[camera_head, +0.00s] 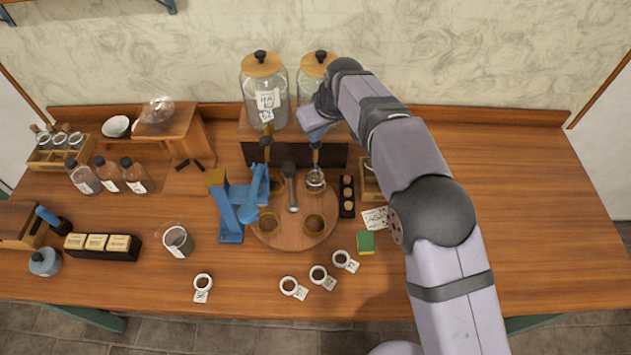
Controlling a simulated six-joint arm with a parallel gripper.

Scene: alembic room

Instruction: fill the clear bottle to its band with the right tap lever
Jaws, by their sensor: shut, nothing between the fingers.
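Two glass jars with wooden lids stand on a raised stand at the back. The left jar (264,88) carries paper labels. The right jar (316,68) is partly hidden behind my arm. My gripper (318,136) is shut and empty, pointing down in front of the right jar, at the top of the right tap lever (316,152). I cannot tell whether it touches the lever. A small clear bottle (316,180) stands under the right tap. Its band and liquid level are too small to make out. The left tap lever (266,150) stands clear of my gripper.
A round wooden board (292,236) with ring-shaped places lies below the taps. A blue stand (229,208) is left of it, and a dark holder (347,196) and green sponge (365,242) are right. Several white rings with tags lie in front.

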